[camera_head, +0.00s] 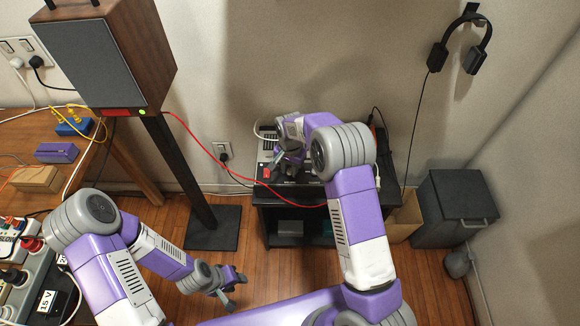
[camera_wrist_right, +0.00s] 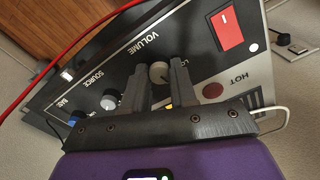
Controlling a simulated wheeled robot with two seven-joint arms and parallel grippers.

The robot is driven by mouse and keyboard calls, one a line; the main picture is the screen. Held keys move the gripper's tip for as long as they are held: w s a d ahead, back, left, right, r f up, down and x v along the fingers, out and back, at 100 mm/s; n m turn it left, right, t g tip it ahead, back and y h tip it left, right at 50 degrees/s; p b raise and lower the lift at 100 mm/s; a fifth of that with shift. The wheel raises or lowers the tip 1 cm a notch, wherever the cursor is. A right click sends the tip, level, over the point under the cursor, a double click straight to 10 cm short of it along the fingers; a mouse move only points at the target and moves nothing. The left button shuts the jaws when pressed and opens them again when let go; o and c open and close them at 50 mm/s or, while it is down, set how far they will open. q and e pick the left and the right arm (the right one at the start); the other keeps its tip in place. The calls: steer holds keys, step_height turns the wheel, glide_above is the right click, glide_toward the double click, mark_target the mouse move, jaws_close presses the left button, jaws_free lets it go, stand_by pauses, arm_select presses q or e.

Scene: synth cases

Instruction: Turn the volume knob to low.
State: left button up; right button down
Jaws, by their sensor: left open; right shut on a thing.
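The volume knob (camera_wrist_right: 159,72) is a small pale round knob on the dark front panel of an amplifier (camera_wrist_right: 105,75), beside the word VOLUME in the right wrist view. Part of a word starting "LO" shows next to it, cut off by a finger. My right gripper (camera_wrist_right: 160,85) is shut on the knob, one finger on each side. Its pointer direction is too small to tell. In the head view my right gripper (camera_head: 285,160) is at the amplifier (camera_head: 312,177) and hides the knob. My left gripper (camera_head: 230,287) is open and empty above the floor.
On the panel are a red switch (camera_wrist_right: 228,29), a SOURCE knob (camera_wrist_right: 109,100) and a red HOT mark (camera_wrist_right: 213,90). A red cable (camera_head: 200,145) runs from the speaker (camera_head: 98,58) across the amplifier's front. A grey bin (camera_head: 452,203) stands right of the black stand (camera_head: 293,197).

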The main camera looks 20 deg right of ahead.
mark_target(290, 171)
steer(key=n+p, duration=0.1)
steer(key=n, duration=0.3)
steer(key=shift+n, duration=0.3)
steer(key=shift+n+p, duration=0.65)
steer(key=shift+n, duration=1.55)
steer(key=c, duration=0.9)
jaws_free()
step_height(290, 171, up, 8)
steer(key=shift+f+p, duration=0.2)
steer(key=shift+p, duration=0.85)
